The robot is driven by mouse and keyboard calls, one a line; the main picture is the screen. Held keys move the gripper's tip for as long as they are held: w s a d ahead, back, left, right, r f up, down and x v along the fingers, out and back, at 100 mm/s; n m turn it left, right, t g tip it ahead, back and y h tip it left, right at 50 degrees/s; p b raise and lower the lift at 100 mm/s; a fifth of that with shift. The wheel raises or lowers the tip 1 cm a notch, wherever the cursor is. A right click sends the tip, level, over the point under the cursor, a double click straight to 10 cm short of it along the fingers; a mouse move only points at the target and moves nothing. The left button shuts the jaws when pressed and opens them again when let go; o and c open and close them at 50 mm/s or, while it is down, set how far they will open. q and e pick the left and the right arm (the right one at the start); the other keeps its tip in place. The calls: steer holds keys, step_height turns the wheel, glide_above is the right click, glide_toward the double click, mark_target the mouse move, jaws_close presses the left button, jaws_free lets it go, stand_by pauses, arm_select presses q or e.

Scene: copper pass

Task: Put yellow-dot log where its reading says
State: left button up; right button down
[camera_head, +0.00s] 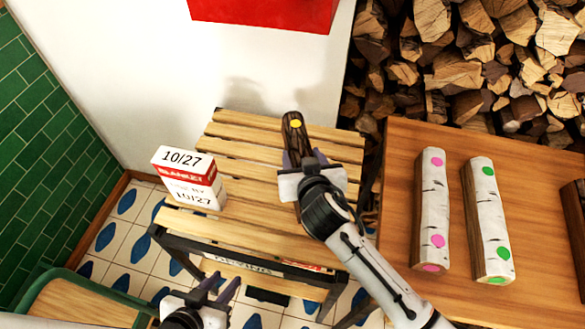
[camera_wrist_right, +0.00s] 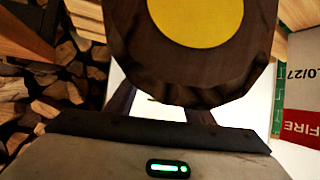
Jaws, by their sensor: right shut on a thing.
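The yellow-dot log (camera_head: 293,130) is dark-barked, with a yellow dot on its end. My right gripper (camera_head: 297,160) is shut on it above the slatted wooden rack (camera_head: 235,148); I cannot tell whether the log touches the slats. In the right wrist view the log (camera_wrist_right: 205,75) fills the upper middle, its yellow dot cut by the top edge. My left gripper (camera_head: 213,292) is open and empty at the bottom, in front of the rack. A partly readable label, seemingly "DRYING" (camera_head: 237,264), is on the rack's front. No reading on a meter shows.
A white and red box (camera_head: 190,178) marked 10/27 stands at the rack's left end. Two birch logs, pink-dotted (camera_head: 432,205) and green-dotted (camera_head: 488,215), lie on the wooden table (camera_head: 395,180) at right. Stacked firewood (camera_head: 460,70) is behind. A green-framed seat (camera_head: 80,305) is lower left.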

steer(key=shift+a+f, duration=0.1)
steer(key=shift+f, duration=0.8)
steer(key=shift+w+f+b, duration=0.1)
steer(key=shift+f+b, duration=0.35)
steer(key=shift+f, duration=1.5)
arm_select(q)
steer(key=shift+w+f, duration=0.1)
steer(key=shift+f, duration=0.3)
arm_select(e)
steer(key=c, duration=0.8)
jaws_free()
steer(key=shift+f, duration=0.2)
steer(key=shift+c, duration=0.2)
arm_select(q)
steer(key=shift+r, duration=0.1)
arm_select(e)
steer(key=shift+r, duration=0.1)
